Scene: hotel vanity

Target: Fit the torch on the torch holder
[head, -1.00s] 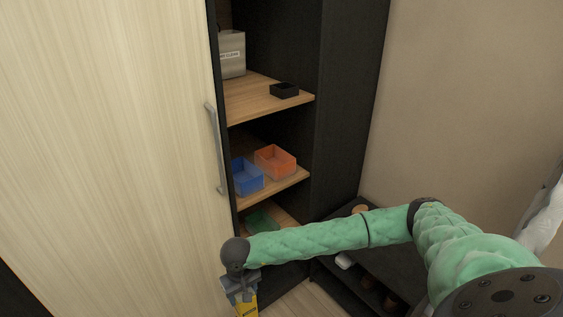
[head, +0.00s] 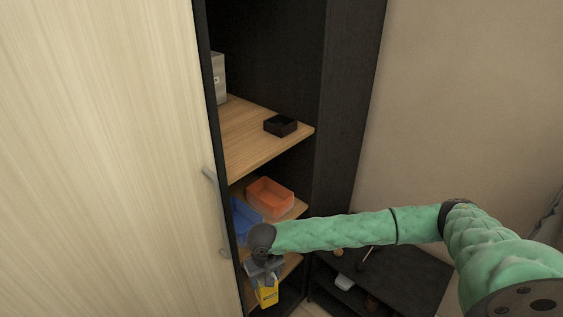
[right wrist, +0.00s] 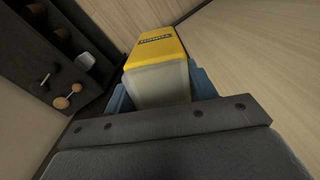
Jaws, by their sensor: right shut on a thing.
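The torch (head: 268,293) is yellow with dark lettering, and its pale grey end shows in the right wrist view (right wrist: 160,85). My right gripper (head: 265,274) is shut on it, with a blue-grey finger on each side of the pale part in the right wrist view (right wrist: 162,92). It holds the torch low in front of the cabinet's lower shelves. A small black open-topped square box (head: 280,125), seemingly the torch holder, stands near the front right of the upper wooden shelf, above and apart from the torch. My left gripper is out of view.
An orange bin (head: 270,196) and a blue bin (head: 246,222) sit on the shelf below. A grey container (head: 219,78) stands at the upper shelf's left. The pale door (head: 100,150) with its handle (head: 214,200) borders the opening. A low dark rack (head: 400,280) stands right.

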